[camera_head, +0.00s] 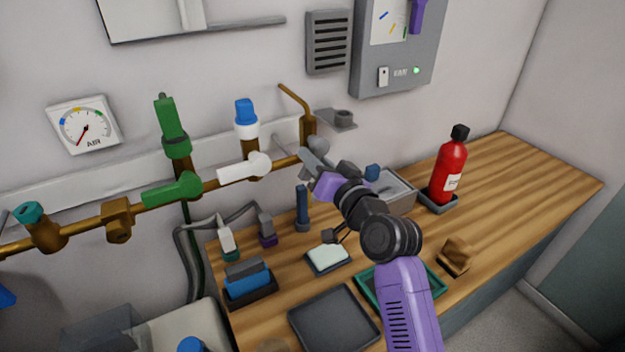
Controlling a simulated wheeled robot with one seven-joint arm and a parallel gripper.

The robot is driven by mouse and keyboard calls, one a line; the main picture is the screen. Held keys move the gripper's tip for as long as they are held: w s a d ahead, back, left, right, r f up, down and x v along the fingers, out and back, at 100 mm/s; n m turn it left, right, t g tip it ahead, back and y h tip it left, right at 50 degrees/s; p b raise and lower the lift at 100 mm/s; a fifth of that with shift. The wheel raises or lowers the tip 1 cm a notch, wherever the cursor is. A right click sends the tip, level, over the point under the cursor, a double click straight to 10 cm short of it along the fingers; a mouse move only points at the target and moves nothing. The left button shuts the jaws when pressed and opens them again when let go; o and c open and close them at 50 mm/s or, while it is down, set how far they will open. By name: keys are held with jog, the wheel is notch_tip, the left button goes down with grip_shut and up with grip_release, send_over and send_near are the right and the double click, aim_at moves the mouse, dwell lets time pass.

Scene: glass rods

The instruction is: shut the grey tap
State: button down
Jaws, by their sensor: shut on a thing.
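The grey tap (318,145) sits at the right end of the brass pipe, beside a bent brass spout. Only part of its rounded grey body shows. My gripper (311,163) reaches up to it from the lower right, its grey fingers close against the tap and shut on its handle. The fingers and purple wrist hide most of the handle, so I cannot tell its exact angle.
The white tap (240,168) and green tap (175,190) are on the same pipe to the left. Below stand a blue upright object (302,207), a metal basin (398,190) and a red extinguisher (451,168). The bench's right end (525,180) is clear.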

jog(key=m, duration=0.1)
jog(key=m+p, duration=0.1)
jog(key=m, duration=0.1)
jog(key=shift+s+a+r+p, duration=0.2)
jog(key=shift+a+r+p, duration=0.05)
jog(key=shift+r+p, duration=0.15)
jog(key=m+p, duration=0.1)
jog(key=m, duration=0.1)
jog(key=m+p, duration=0.1)
jog(key=shift+s+a+r+m+p, duration=0.15)
jog(key=shift+a+r+m+p, duration=0.1)
jog(key=shift+r+m+p, duration=0.1)
jog(key=m+p, duration=0.2)
jog(key=m, duration=0.1)
jog(key=shift+s+a+r, duration=0.1)
jog(key=shift+r, duration=0.25)
jog(key=shift+r+m+p, duration=0.15)
jog(key=shift+m+p, duration=0.8)
jog(key=shift+m, duration=0.2)
jog(key=c, duration=1.2)
grip_release()
